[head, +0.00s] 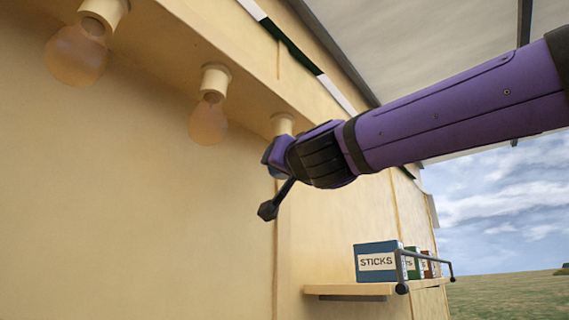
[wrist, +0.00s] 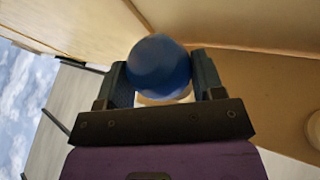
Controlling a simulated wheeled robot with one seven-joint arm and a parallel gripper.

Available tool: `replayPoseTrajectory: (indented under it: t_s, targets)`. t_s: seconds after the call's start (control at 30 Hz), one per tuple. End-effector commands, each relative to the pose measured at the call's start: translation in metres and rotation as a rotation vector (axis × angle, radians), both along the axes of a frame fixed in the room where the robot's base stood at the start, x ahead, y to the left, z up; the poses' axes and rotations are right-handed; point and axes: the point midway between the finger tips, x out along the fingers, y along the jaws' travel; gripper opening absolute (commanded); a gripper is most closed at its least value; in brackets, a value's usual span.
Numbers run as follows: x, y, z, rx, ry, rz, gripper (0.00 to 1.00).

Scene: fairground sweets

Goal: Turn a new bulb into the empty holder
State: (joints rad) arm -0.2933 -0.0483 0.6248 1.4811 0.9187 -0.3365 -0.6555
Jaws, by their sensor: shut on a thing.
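My gripper (head: 271,158) is up under the eave beam, just below the third cream holder (head: 282,124) in the row. In the wrist view its two fingers (wrist: 160,72) are shut on a round blue bulb (wrist: 158,66), one finger on each side. A cream holder rim (wrist: 165,99) shows right behind the bulb. The bulb's base is hidden, so I cannot tell whether it sits in the holder or only lies close to it. In the head view my gripper mostly hides the bulb.
Two amber bulbs hang from their holders to the left, a near one (head: 76,55) and a middle one (head: 207,122). Below right, a shelf (head: 340,289) carries a blue STICKS box (head: 376,262), other boxes and a dark rail (head: 428,257). The wall lies close behind my gripper.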

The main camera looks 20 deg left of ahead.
Motion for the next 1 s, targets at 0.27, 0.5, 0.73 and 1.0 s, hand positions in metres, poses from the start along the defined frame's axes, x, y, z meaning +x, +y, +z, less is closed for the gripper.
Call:
replayPoseTrajectory:
  t_s: [0.27,0.5,0.73,1.0]
  targets:
    - [0.001,-0.0011,-0.0002,-0.003,-0.001,0.079,0.49]
    - [0.0005,-0.0009,0.0005,0.0,-0.006,0.129,0.49]
    - [0.0011,-0.0013,-0.0005,-0.002,0.001,0.153,0.49]
    - [0.0013,-0.0015,-0.0004,-0.002,0.002,0.154,0.49]
